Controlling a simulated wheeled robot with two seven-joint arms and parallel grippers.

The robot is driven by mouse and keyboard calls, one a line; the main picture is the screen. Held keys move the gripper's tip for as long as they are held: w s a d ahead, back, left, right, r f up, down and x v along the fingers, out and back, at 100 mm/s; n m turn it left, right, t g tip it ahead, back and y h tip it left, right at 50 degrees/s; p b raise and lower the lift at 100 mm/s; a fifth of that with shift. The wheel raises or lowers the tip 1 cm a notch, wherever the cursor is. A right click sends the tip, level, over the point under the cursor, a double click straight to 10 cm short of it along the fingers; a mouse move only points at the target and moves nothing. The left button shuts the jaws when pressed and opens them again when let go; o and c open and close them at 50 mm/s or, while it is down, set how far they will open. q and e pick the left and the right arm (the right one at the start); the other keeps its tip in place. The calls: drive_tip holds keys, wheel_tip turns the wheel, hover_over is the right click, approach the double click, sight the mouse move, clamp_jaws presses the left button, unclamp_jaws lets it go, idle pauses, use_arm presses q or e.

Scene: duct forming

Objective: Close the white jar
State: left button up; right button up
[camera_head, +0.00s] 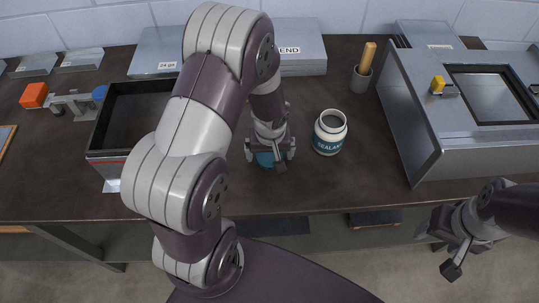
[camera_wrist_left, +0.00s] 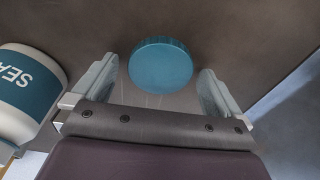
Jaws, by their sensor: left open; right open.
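The white jar (camera_head: 329,132) stands upright on the dark bench with its mouth open. It has a teal label reading SEALANT, and it also shows at the left edge of the left wrist view (camera_wrist_left: 28,90). A round teal lid (camera_head: 266,159) lies on the bench to the left of the jar. My left gripper (camera_head: 270,156) is over the lid and partly hides it. In the left wrist view the lid (camera_wrist_left: 160,65) lies between the two spread fingers, with a gap on each side. My right gripper (camera_head: 456,256) is open and empty, in front of the bench at the lower right.
A black open bin (camera_head: 130,115) stands left of my left arm. A cup with a wooden-handled tool (camera_head: 362,72) stands behind the jar. A large metal machine (camera_head: 415,110) is on the right. Bare bench lies in front of the jar.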

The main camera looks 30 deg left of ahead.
sight(270, 157)
idle(0.3)
use_arm(q)
drive_tip(key=c, duration=1)
wheel_tip(270, 157, up, 10)
drive_tip(key=shift+p, duration=0.45)
